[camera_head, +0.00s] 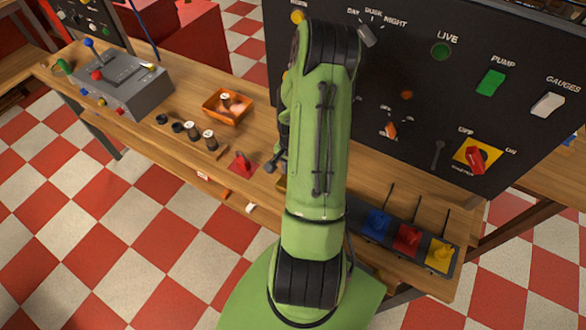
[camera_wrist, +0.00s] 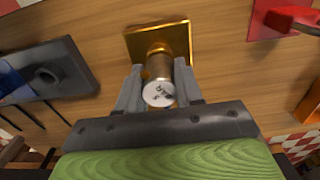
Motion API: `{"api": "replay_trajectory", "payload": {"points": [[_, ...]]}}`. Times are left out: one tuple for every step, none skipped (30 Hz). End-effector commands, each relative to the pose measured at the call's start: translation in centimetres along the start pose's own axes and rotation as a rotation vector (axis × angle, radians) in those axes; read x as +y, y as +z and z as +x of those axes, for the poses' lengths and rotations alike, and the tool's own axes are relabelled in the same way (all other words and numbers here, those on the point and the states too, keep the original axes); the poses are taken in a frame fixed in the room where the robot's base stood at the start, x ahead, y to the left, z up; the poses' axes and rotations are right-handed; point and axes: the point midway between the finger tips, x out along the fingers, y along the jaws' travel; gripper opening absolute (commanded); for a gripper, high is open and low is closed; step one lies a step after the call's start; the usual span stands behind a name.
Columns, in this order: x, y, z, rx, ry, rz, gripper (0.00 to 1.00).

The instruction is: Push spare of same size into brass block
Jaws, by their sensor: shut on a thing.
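In the wrist view my gripper (camera_wrist: 160,88) is shut on a small metal cylinder, the spare (camera_wrist: 158,93), with a pale, marked end face turned to the camera. The far end of the spare meets the brass block (camera_wrist: 178,35), a square golden piece on the wooden bench. I cannot tell how deep the spare sits in the block. In the head view my green arm hides the gripper, the spare and most of the block; a sliver of the block (camera_head: 281,184) may show at the arm's left edge.
A wooden rack with several upright cylinders (camera_head: 193,130) stands left on the bench, before an orange tray (camera_head: 228,106). A red piece (camera_head: 241,163) lies nearer the block. A dark box with blue, red and yellow switches (camera_head: 407,238) is to the right. A black panel (camera_head: 450,100) rises behind.

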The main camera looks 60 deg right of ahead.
Motion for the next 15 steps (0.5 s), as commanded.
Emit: {"api": "replay_trajectory", "payload": {"points": [[-0.01, -0.01, 0.29, 0.001, 0.0, 0.0, 0.06], [-0.01, -0.01, 0.38, 0.001, 0.0, 0.0, 0.06], [-0.01, -0.02, 0.5, 0.001, 0.0, 0.0, 0.06], [0.0, -0.02, 0.59, 0.001, 0.0, 0.0, 0.06], [0.01, -0.02, 0.68, 0.001, 0.0, 0.0, 0.06], [0.01, -0.03, 0.8, 0.001, 0.0, 0.0, 0.06], [0.02, -0.03, 0.89, 0.001, 0.0, 0.001, 0.06], [0.02, -0.03, 0.98, 0.001, 0.0, 0.001, 0.06], [0.03, -0.04, 1.1, 0.001, 0.0, 0.001, 0.06], [0.03, -0.04, 0.98, 0.001, 0.0, 0.001, 0.06], [0.03, -0.03, 0.95, 0.001, 0.0, 0.001, 0.06], [0.03, -0.03, 0.93, 0.001, 0.0, 0.001, 0.06], [0.03, -0.03, 0.92, 0.001, 0.0, 0.001, 0.4], [0.03, -0.02, 0.92, 0.0, 0.0, 0.001, 0.44], [0.03, -0.02, 0.91, 0.0, 0.0, 0.001, 0.51]]}}
